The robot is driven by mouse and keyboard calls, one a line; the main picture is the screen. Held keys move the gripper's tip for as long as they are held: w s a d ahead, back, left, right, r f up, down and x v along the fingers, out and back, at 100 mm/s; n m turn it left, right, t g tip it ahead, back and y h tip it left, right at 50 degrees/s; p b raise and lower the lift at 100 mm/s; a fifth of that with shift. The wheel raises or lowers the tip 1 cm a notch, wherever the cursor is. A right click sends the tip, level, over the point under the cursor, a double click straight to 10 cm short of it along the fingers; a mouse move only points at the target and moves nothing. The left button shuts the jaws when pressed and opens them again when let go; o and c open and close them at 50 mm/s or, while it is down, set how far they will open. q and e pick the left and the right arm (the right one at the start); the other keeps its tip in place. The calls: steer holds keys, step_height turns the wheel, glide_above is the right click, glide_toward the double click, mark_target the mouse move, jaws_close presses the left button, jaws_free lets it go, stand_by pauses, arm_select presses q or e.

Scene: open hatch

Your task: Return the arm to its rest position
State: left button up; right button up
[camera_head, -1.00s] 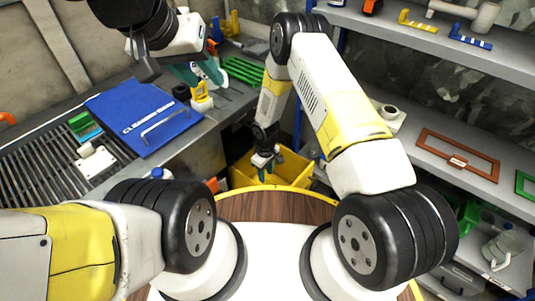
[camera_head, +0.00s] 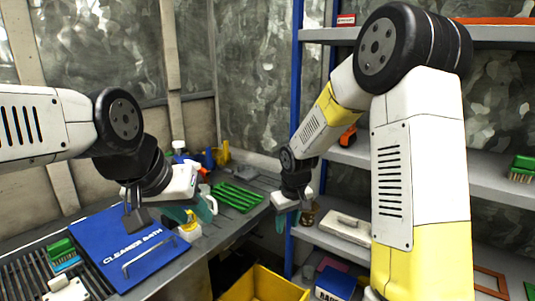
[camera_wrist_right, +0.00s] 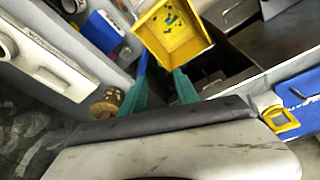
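My left gripper (camera_head: 192,208) hangs over the right side of the blue cleaner bath lid (camera_head: 130,240), by the yellow bottle. Its teal fingers look apart, with nothing seen between them. The blue lid lies flat in the counter, with a metal bar handle. My right gripper (camera_head: 289,218) is raised in front of the blue shelf post, right of the counter. In the right wrist view its two teal fingers (camera_wrist_right: 160,75) are apart and empty. The yellow crate (camera_head: 262,285) is below it. The crate also shows in the right wrist view (camera_wrist_right: 150,50).
A green rack (camera_head: 236,196) and several bottles stand at the back of the counter. A green brush (camera_head: 62,252) lies left of the lid. Shelves (camera_head: 345,155) with tools fill the right side, close to my right arm.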

steer(key=s+d+r+m+t, duration=0.1)
steer(key=s+d+r, duration=0.2)
steer(key=s+r, duration=0.3)
steer(key=s+d+r+m+t, duration=0.1)
steer(key=s+d+r+m, duration=0.15)
steer(key=r, duration=0.45)
steer(key=s+d+r+m, duration=0.1)
steer(key=s+r, duration=0.2)
steer(key=s, duration=0.4)
steer(key=s+d+r+t+y, duration=0.1)
steer(key=s+r, duration=0.2)
steer(key=s, duration=0.4)
steer(key=shift+s+d+r+m+t, duration=0.2)
steer(key=shift+d+m+t, duration=0.1)
steer(key=shift+d+m, duration=0.1)
